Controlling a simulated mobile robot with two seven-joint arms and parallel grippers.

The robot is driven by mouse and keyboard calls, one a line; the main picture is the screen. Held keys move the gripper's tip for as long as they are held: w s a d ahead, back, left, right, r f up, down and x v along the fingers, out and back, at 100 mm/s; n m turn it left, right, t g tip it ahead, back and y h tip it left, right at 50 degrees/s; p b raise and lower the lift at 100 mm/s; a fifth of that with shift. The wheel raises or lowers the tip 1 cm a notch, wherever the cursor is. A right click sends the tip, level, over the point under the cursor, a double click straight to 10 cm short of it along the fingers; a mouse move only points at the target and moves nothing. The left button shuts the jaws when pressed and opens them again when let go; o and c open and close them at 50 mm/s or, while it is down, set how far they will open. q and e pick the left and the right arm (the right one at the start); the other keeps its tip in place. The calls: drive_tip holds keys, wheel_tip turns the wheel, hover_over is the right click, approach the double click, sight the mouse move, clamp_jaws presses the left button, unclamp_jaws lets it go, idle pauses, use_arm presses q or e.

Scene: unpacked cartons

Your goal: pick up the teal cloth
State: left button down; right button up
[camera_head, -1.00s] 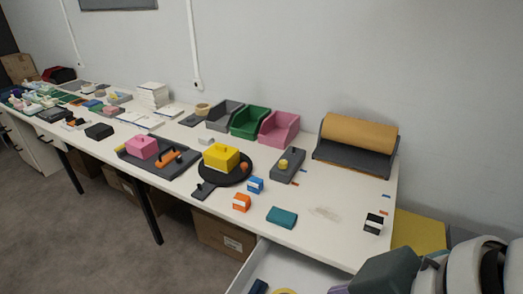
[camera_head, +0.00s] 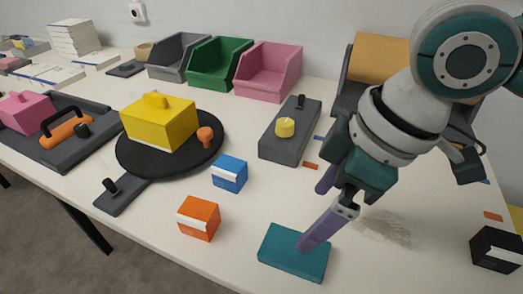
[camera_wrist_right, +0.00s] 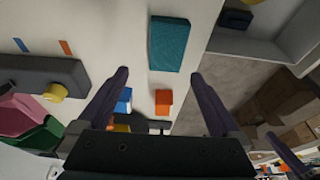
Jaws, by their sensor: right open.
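The teal cloth (camera_head: 293,252) is a flat folded rectangle on the white table near its front edge. It also shows whole in the right wrist view (camera_wrist_right: 169,43), beyond the fingertips. My right gripper (camera_head: 311,219) is open and empty. In the head view one purple finger overlaps the cloth's right part; I cannot tell whether it touches. In the wrist view the cloth lies ahead of the gap between the two fingers (camera_wrist_right: 160,73), not between them. My left gripper is not seen in the head view.
An orange box (camera_head: 198,218) and a blue box (camera_head: 229,173) stand left of the cloth. A black box (camera_head: 497,249) stands at the right. A grey block with a yellow knob (camera_head: 285,127) lies behind.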

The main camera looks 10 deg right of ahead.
drive_tip(key=f, duration=0.1)
drive_tip(key=a+f, duration=0.1)
drive_tip(key=f, duration=0.1)
drive_tip(key=shift+s+f+b, duration=0.2)
drive_tip(key=shift+f+b, duration=0.05)
drive_tip(key=shift+b, duration=0.05)
drive_tip(key=x, duration=0.1)
drive_tip(key=b+x, duration=0.1)
drive_tip(key=x, duration=0.2)
drive_tip(key=shift+s+d+f, duration=0.2)
drive_tip(key=shift+s+f, duration=0.15)
drive_tip(key=shift+f, duration=0.05)
drive_tip(key=shift+w+a+f, duration=0.15)
drive_tip(key=shift+f, duration=0.2)
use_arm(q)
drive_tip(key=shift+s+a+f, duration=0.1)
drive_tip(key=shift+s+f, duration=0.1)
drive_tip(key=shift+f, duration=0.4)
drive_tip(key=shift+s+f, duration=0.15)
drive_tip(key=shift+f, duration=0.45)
use_arm(e)
drive_tip(key=c, duration=1.2)
drive_tip(key=shift+r, duration=0.15)
